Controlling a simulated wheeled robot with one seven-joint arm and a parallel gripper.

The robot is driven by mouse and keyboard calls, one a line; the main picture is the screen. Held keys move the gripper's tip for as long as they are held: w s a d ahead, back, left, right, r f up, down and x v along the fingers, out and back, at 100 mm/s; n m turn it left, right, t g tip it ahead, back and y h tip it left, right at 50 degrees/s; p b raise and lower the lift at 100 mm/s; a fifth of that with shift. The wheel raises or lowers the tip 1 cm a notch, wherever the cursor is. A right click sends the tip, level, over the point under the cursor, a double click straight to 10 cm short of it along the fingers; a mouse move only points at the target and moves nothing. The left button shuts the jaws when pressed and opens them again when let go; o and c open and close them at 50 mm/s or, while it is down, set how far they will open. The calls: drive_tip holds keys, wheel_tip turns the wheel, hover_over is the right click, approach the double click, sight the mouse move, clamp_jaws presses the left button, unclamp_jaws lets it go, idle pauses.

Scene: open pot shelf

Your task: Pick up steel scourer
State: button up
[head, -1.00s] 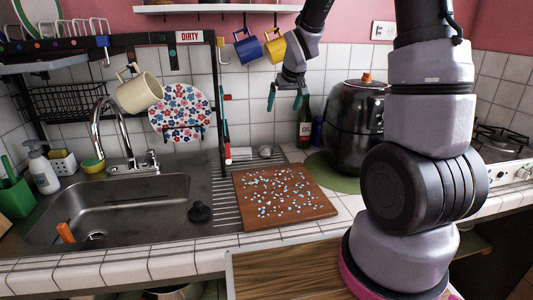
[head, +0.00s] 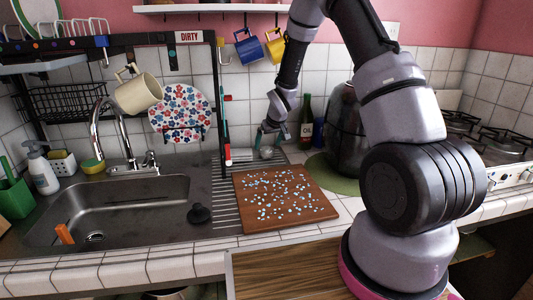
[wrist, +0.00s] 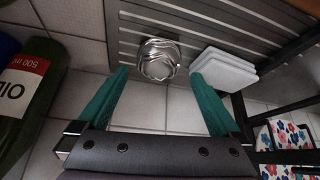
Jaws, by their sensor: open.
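The steel scourer (wrist: 159,59) is a shiny, crumpled silver ball on the ribbed metal drainer, just ahead of my gripper in the wrist view. In the head view the scourer (head: 266,153) shows small at the back of the drainer, close to my fingertips. My gripper (wrist: 158,76) is open, with one teal finger to each side of the scourer's line. It also shows in the head view (head: 267,141), reaching down at the back of the counter. The scourer lies at or just beyond the fingertips; I cannot tell whether they touch it.
A white sponge stack (wrist: 224,70) lies just right of the scourer in the wrist view. A green oil bottle (head: 306,123) stands right of my gripper in the head view. A rack post (head: 223,110) rises to its left. A speckled cutting board (head: 284,198) lies in front.

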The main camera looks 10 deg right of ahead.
sight(267, 148)
drive_tip(key=x, duration=0.3)
drive_tip(key=shift+d+f, duration=0.1)
drive_tip(key=shift+f, duration=0.1)
drive_tip(key=shift+c, duration=0.3)
drive_tip(key=c, duration=1.2)
wheel_tip(267, 148, up, 10)
drive_tip(key=shift+r, duration=0.1)
drive_tip(key=o, duration=0.7)
drive_tip(key=c, duration=0.5)
